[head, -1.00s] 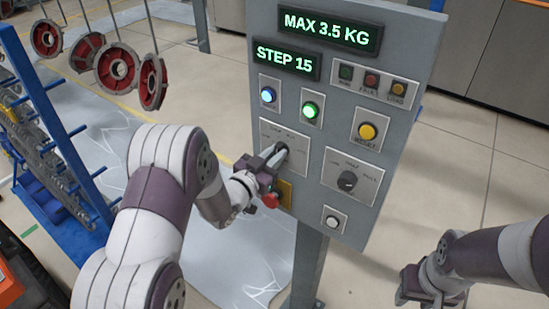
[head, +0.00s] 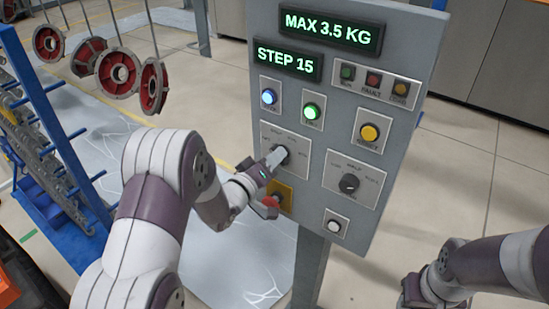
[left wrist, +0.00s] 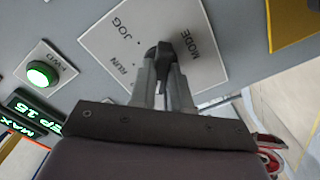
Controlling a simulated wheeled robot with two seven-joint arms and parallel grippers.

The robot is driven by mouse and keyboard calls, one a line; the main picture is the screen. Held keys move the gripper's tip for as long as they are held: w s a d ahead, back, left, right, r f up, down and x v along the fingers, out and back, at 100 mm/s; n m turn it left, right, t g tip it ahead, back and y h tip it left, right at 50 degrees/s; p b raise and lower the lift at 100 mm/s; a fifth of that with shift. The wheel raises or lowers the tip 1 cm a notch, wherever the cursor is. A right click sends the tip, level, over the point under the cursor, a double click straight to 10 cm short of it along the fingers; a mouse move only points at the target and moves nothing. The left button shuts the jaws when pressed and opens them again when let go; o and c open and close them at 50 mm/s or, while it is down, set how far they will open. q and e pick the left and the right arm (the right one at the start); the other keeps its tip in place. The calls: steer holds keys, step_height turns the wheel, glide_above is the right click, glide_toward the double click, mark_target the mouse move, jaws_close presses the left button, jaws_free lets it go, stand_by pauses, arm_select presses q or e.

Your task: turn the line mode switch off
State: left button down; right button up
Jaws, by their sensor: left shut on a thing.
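The mode switch has a white plate (head: 303,164) on the grey panel, below the blue and green lights. In the left wrist view its plate (left wrist: 118,35) reads MODE, JOG and RUN, and its dark knob (left wrist: 164,50) sits between my fingertips. My left gripper (head: 279,154) is shut on this knob, and its fingers also show in the left wrist view (left wrist: 163,72). The fingers and gripper body cover part of the plate, so I cannot read which position the knob points to. My right gripper (head: 420,293) is low at the right, away from the panel; its jaws are unclear.
The panel (head: 330,110) also carries a second rotary switch (head: 349,183), a yellow button (head: 369,132), a white button (head: 334,226) and a red knob on a yellow plate (head: 285,196) close below my left gripper. Red-and-grey wheels (head: 119,70) hang at the left.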

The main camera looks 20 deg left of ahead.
arm_select(q)
steer(key=n, duration=0.5)
steer(key=shift+w+a+r, duration=0.15)
steer(key=shift+r, duration=0.15)
steer(key=shift+n, duration=0.3)
steer(key=c, duration=1.1)
jaws_free()
steer(key=shift+f, duration=0.25)
steer(key=b+v, duration=0.3)
steer(key=v, duration=0.9)
steer(key=shift+s+a, duration=0.15)
steer(key=shift+s, duration=0.2)
